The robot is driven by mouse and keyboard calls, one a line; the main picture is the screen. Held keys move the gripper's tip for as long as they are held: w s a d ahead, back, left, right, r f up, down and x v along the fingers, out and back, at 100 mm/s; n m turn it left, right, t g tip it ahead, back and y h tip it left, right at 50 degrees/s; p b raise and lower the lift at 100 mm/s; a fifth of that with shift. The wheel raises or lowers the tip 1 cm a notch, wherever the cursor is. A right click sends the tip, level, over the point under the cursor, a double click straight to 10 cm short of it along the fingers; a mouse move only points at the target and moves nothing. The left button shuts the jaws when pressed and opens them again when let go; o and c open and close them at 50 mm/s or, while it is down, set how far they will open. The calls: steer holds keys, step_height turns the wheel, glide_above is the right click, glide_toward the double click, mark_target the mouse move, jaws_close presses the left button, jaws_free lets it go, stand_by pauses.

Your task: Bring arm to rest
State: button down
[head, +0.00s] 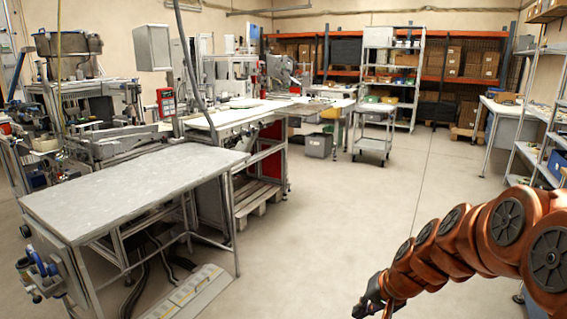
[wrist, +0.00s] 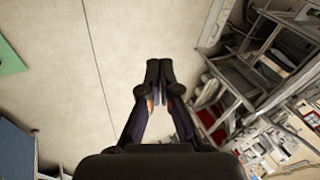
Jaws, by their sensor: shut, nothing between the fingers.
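My orange arm reaches in from the lower right of the head view, low over the floor. My gripper (head: 366,308) is at its end, near the bottom edge, dark and small there. In the wrist view my gripper (wrist: 159,68) points out over bare floor. Its two dark fingers meet at the tips, and nothing shows between them. It touches nothing that I can see.
A grey worktable (head: 130,185) stands at the left, with machines behind it. A wheeled cart (head: 372,140) stands farther back. Shelving (head: 545,120) lines the right side. The concrete floor (head: 340,220) between them is clear.

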steer(key=s+r+n+g+h+p, duration=0.2)
steer(key=s+r+p, duration=0.4)
steer(key=s, duration=0.9)
steer(key=s+r+n+g+h+p, duration=0.2)
steer(key=s+r+p, duration=0.4)
steer(key=s+r, duration=0.4)
steer(key=s+g, duration=0.1)
steer(key=s, duration=0.4)
steer(key=shift+s+d+r, duration=0.15)
steer(key=shift+s+d, duration=0.05)
steer(key=shift+s, duration=0.1)
